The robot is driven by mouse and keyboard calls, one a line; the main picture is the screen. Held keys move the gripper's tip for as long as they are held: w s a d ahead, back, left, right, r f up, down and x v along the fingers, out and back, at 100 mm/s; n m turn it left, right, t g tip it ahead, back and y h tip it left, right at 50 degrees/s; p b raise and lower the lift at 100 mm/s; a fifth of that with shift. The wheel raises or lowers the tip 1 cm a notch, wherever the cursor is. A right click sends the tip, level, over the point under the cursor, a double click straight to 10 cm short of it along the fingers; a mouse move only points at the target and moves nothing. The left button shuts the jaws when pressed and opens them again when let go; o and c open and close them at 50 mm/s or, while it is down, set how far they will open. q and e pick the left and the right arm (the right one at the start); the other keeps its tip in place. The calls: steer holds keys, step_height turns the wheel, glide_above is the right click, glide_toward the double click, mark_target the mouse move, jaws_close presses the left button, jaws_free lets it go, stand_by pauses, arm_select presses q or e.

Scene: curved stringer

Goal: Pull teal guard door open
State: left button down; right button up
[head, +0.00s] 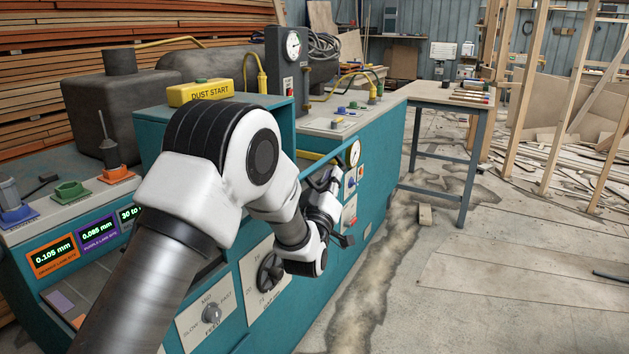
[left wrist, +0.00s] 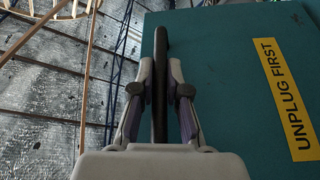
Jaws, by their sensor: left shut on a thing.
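The teal guard door (left wrist: 220,75) fills the right of the left wrist view as a flat panel. It bears a yellow label reading "UNPLUG FIRST" (left wrist: 288,95). A dark bar-shaped handle (left wrist: 160,45) stands along the panel's left edge. My left gripper (left wrist: 160,80) is shut on this handle, with one finger on each side. In the head view my left gripper (head: 325,180) is at the teal machine's front, partly hidden by my own wrist. My arm hides much of the door there, so how far it stands open cannot be told. My right gripper is not in view.
A yellow "DUST START" box (head: 199,92) sits on top. A workbench (head: 447,95) stands beyond. The floor right of the machine is mostly clear.

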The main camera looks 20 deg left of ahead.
arm_select(q)
steer(key=d+f+m+h+b, duration=0.1)
steer(key=f+m+h+b, duration=0.1)
steer(key=f+m+b, duration=0.3)
steer(key=d+f+m+t+h+b, duration=0.1)
steer(key=f+m+b, duration=0.4)
steer(key=f, duration=0.6)
steer(key=shift+s+d+h+b, duration=0.15)
steer(key=shift+d+h+b, duration=0.3)
steer(key=shift+d+h, duration=0.4)
steer(key=shift+a+f, duration=0.1)
steer(key=shift+a, duration=0.05)
steer(key=c, duration=1.2)
jaws_free()
steer(key=shift+f, duration=0.1)
steer(key=v, duration=1.2)
steer(key=shift+a, duration=0.1)
